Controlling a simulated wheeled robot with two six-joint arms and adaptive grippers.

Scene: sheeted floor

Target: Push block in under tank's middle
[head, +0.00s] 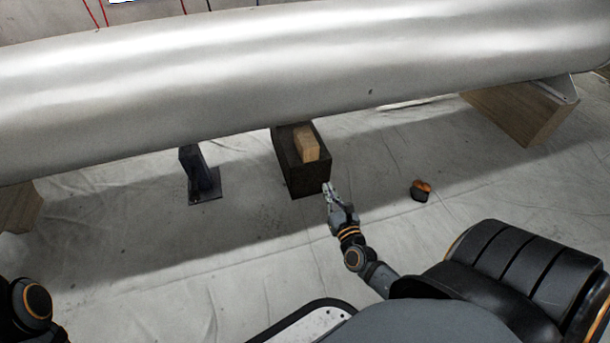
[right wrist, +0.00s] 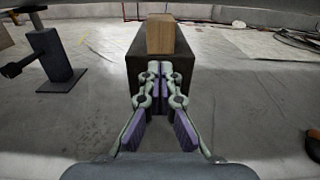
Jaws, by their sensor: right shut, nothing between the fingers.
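The tank (head: 300,70) is a long silver cylinder lying across the upper part of the head view. A dark block (head: 309,181) sits on the floor, its far end beneath the tank's middle and its near end sticking out. A small light wooden piece (head: 306,142) lies on top of it. My right gripper (head: 327,187) is shut and empty at the dark block's near end. In the right wrist view its fingertips (right wrist: 160,68) are together in front of the dark block's end face (right wrist: 137,65); I cannot tell whether they touch. The wooden piece (right wrist: 160,36) shows above them. My left gripper is out of view.
A dark stand (head: 200,178) with a flat foot is left of the block. A small black and orange object (head: 421,190) lies to the right. Wooden supports stand under the tank at the right (head: 520,108) and far left (head: 18,207). The sheeted floor in front is clear.

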